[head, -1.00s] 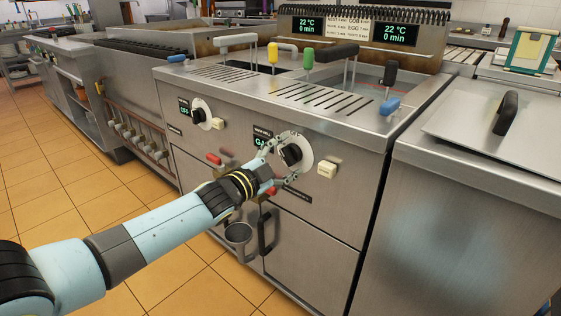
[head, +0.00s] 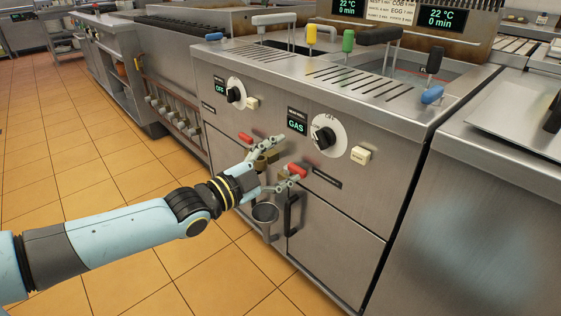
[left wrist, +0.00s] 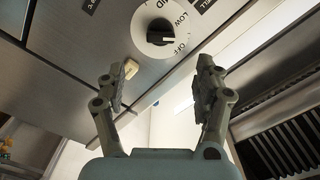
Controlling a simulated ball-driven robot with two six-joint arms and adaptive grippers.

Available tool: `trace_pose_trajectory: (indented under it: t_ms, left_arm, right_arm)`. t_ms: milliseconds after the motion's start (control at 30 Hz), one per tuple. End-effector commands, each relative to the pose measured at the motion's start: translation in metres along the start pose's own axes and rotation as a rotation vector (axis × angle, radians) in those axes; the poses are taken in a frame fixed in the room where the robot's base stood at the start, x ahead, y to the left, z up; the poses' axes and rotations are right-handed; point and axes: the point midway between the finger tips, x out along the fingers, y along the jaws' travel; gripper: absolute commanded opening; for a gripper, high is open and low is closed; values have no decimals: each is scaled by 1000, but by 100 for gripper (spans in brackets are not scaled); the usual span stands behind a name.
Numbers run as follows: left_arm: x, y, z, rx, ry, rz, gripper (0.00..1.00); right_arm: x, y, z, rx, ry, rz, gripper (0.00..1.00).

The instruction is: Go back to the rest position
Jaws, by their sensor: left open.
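My left gripper (head: 288,160) is open and empty in the head view, in front of the fryer's front panel (head: 270,115). It is below and left of the right black knob (head: 323,138), apart from it. A lit display beside that knob reads GAS (head: 297,126). The left knob (head: 234,95) has a display reading OFF. In the left wrist view the open fingers (left wrist: 158,75) have nothing between them, and a black knob on a white dial (left wrist: 162,39) shows beyond them. My right gripper is out of view.
Colored basket handles (head: 311,38) stand on top. Tiled floor (head: 100,190) lies open at left.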

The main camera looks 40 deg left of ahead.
Motion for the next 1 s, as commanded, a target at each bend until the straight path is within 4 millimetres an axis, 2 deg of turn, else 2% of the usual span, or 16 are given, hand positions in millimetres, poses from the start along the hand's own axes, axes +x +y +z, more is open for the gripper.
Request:
trace_pose_trajectory:
  t_ms: [333,400,467,567,667,700,767,800,867,900,967,1000]
  left_arm:
    - [0,1,0,-3,-2,0,69]
    - [-3,10,2,-23,-15,1,69]
    - [-9,25,14,-38,-50,15,69]
    - [-28,66,51,-73,-156,73,69]
    - [-63,123,96,-144,-308,163,69]
    - [-80,148,113,-177,-375,203,69]
    - [-110,183,136,-229,-474,260,69]
    - [-131,206,149,-264,-541,297,69]
    - [-165,240,166,-317,-642,352,69]
    - [-190,261,174,-352,-711,387,69]
    - [-229,292,185,-405,-817,437,69]
    - [-256,311,190,-439,-889,470,69]
  right_arm:
    - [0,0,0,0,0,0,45]
    - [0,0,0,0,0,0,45]
    - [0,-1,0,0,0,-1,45]
    - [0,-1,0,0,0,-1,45]
    - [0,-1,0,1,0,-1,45]
    - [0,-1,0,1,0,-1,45]
    - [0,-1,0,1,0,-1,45]
    - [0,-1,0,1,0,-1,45]
    - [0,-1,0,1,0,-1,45]
    - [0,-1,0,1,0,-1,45]
    - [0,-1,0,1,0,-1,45]
    - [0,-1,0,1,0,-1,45]
